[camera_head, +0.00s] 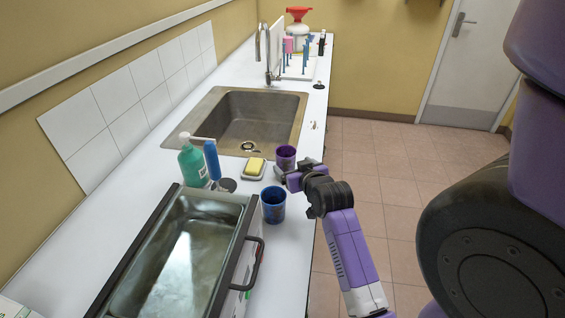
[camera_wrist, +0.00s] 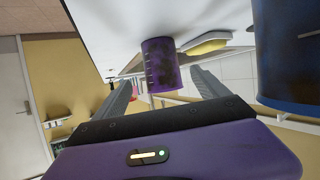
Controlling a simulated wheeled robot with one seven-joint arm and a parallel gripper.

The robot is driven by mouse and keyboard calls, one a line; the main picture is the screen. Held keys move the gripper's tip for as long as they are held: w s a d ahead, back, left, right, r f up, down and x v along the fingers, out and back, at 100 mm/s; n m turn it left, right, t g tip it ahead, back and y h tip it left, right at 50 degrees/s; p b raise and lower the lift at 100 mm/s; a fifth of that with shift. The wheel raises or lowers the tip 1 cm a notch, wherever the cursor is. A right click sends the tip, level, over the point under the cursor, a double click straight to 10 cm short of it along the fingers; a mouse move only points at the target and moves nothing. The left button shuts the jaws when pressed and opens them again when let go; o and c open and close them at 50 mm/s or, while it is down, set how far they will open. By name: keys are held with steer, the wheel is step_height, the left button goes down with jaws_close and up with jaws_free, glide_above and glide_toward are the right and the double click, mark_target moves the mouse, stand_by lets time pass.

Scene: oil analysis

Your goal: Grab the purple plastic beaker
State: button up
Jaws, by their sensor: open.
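The purple plastic beaker (camera_head: 286,156) stands upright on the white counter near its right edge, just beyond the blue beaker. It has dark smudges, and it also shows in the wrist view (camera_wrist: 161,66), where the picture is upside down. My gripper (camera_head: 290,178) is at the counter's edge on the near side of the purple beaker. In the wrist view my gripper (camera_wrist: 165,88) is open, with one finger to each side of the beaker in the picture. I cannot tell how far the beaker reaches between the fingers.
A blue beaker (camera_head: 273,205) stands close by on the near side. A yellow sponge on a dish (camera_head: 254,168) lies left of the purple beaker. A green bottle (camera_head: 193,163), a metal basin with a handle (camera_head: 187,250) and the sink (camera_head: 245,118) are around. A drying rack stands farther back.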

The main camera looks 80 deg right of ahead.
mark_target(283, 156)
steer(key=x, duration=0.4)
steer(key=shift+w+d, duration=0.2)
steer(key=shift+w+d+f+p, duration=0.1)
steer(key=shift+w+d+p, duration=0.25)
steer(key=shift+d+p, duration=0.1)
steer(key=shift+x, duration=2.1)
steer(key=c, duration=1.4)
